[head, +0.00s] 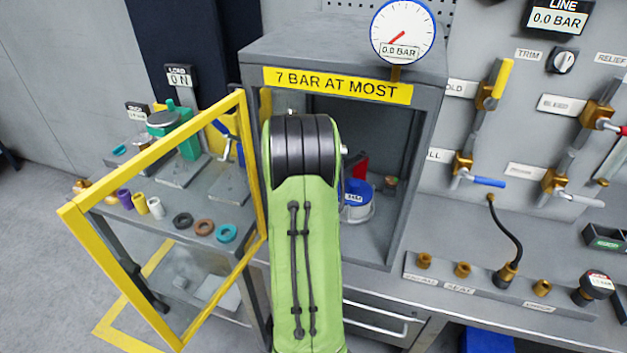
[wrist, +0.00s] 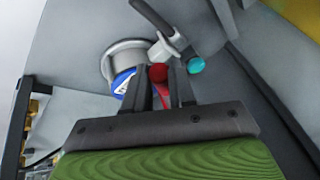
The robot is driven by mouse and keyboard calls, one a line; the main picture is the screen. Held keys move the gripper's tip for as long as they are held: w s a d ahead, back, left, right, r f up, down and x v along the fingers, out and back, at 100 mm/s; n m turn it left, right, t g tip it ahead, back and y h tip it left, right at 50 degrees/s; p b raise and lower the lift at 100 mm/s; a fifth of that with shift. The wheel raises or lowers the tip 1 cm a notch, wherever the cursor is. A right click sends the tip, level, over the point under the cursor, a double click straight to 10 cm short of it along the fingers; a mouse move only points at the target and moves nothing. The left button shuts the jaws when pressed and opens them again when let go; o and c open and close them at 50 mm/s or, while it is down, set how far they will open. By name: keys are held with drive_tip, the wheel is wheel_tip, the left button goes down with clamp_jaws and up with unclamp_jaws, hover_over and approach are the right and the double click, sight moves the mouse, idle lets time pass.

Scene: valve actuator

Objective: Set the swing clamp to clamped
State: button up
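The swing clamp shows inside the grey cabinet in the head view. I see its red handle (head: 361,166) beside a blue and silver cylinder (head: 357,202) with a white label. My green forearm and black wrist block the view of my gripper there. In the wrist view the two dark fingers of my gripper (wrist: 160,78) stand a little apart with the red handle (wrist: 159,73) between them. I cannot tell whether both fingers press on it. The blue and silver cylinder (wrist: 122,80) is just left of the fingers. A dark arm with a teal tip (wrist: 195,65) is to the right.
The cabinet (head: 425,130) surrounds my arm with walls and a roof. Its yellow-framed door (head: 168,160) stands open at left. The gauge (head: 403,32) reads 0.0 BAR. A panel of valves (head: 487,95) is at right; loose rings (head: 204,227) lie on the left shelf.

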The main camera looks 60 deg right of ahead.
clamp_jaws()
drive_tip(key=s+n+t+y+b, duration=0.1)
drive_tip(key=s+n, duration=0.4)
drive_tip(key=s, duration=0.5)
drive_tip(key=shift+s+a+n+t+b, duration=0.25)
drive_tip(key=shift+a+n+t+b, duration=0.15)
drive_tip(key=shift+t+b, duration=0.55)
drive_tip(key=o, duration=0.7)
unclamp_jaws()
drive_tip(key=shift+s, duration=0.15)
